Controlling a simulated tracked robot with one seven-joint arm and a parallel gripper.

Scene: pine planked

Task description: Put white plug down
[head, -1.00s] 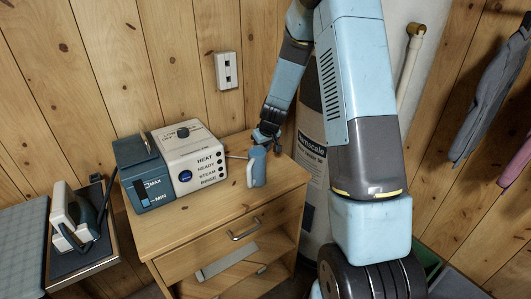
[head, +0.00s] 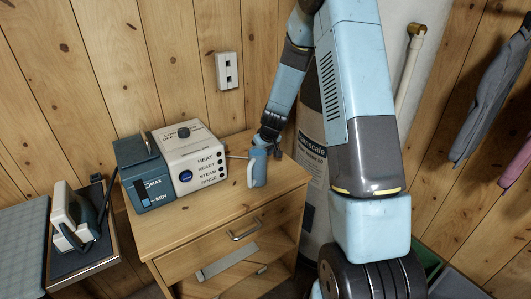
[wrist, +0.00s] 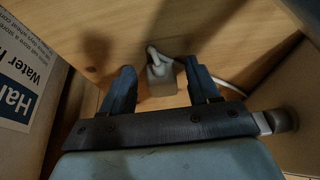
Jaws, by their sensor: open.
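The white plug (wrist: 161,80) rests on the wooden top of the small cabinet in the wrist view, with a pale cord curving away to the right. My gripper (wrist: 160,68) is open, with one dark finger on each side of the plug and a gap visible on both sides. In the head view my gripper (head: 268,137) is low over the cabinet's back right part, behind the blue and white bottle (head: 257,167). The plug cannot be made out in the head view.
The cabinet top (head: 200,222) also holds a white and blue steam station (head: 195,158). An iron (head: 75,218) stands on a board at left. A wall socket (head: 227,70) is above.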

